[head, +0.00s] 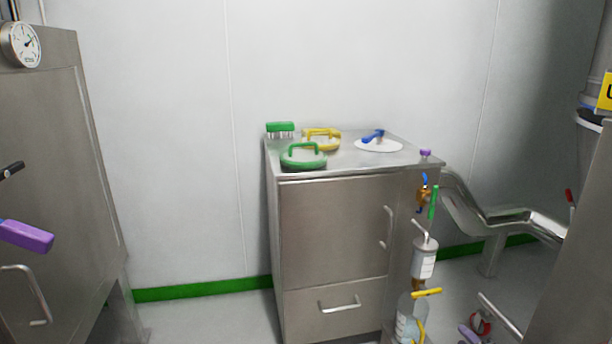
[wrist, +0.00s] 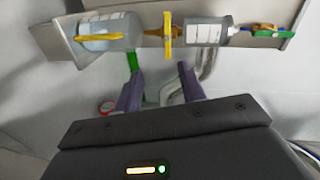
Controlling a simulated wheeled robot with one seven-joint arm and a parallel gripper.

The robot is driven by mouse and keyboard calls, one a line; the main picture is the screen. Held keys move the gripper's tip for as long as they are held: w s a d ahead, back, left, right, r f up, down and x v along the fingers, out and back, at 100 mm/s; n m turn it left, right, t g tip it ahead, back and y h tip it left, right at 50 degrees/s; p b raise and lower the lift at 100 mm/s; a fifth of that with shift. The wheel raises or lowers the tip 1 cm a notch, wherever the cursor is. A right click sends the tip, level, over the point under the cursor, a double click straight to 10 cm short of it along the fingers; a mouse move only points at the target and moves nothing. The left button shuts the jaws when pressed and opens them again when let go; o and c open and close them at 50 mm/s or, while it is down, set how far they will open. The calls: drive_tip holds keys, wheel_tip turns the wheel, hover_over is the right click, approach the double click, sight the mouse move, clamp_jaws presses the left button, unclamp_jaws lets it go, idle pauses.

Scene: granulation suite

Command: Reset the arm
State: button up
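My gripper (wrist: 157,75) shows in the wrist view with its two purple fingers spread apart. No object is held between them. Its dark palm fills the bottom of that view. Beyond the fingertips a clear bottle (wrist: 105,28) with yellow parts and a labelled cylinder (wrist: 203,30) line up along a metal panel. A green piece (wrist: 133,62) appears by the left fingertip; I cannot tell whether they touch. In the head view I cannot make out my gripper for certain; a small purple piece (head: 468,334) shows at the bottom edge.
A steel cabinet (head: 333,230) stands against the wall, with a green-handled lid (head: 303,160), yellow-handled lid (head: 322,142), green brush (head: 280,129) and blue-handled white disc (head: 378,143) on top. A valve (head: 424,196) sits at its right. Steel equipment (head: 50,150) stands left; a pipe (head: 500,217) runs right.

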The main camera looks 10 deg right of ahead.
drive_tip(key=a+r+n+g+h, duration=0.3)
drive_tip(key=a+r+n+g, duration=0.15)
drive_tip(key=a+r, duration=0.4)
drive_tip(key=a+r+n+g+h, duration=0.25)
drive_tip(key=a+r+n, duration=0.3)
drive_tip(key=r, duration=0.65)
drive_tip(key=s+a+r+n+g+y, duration=0.1)
drive_tip(key=s+a+r+n+y, duration=0.1)
drive_tip(key=s+a, duration=0.8)
drive_tip(key=s+a+r+n+g+y, duration=0.2)
drive_tip(key=s+a+r+n, duration=0.1)
drive_tip(key=s+a, duration=0.7)
drive_tip(key=shift+s+a+r+g, duration=0.15)
drive_tip(key=shift+s+r+g, duration=0.15)
drive_tip(key=shift+s, duration=0.6)
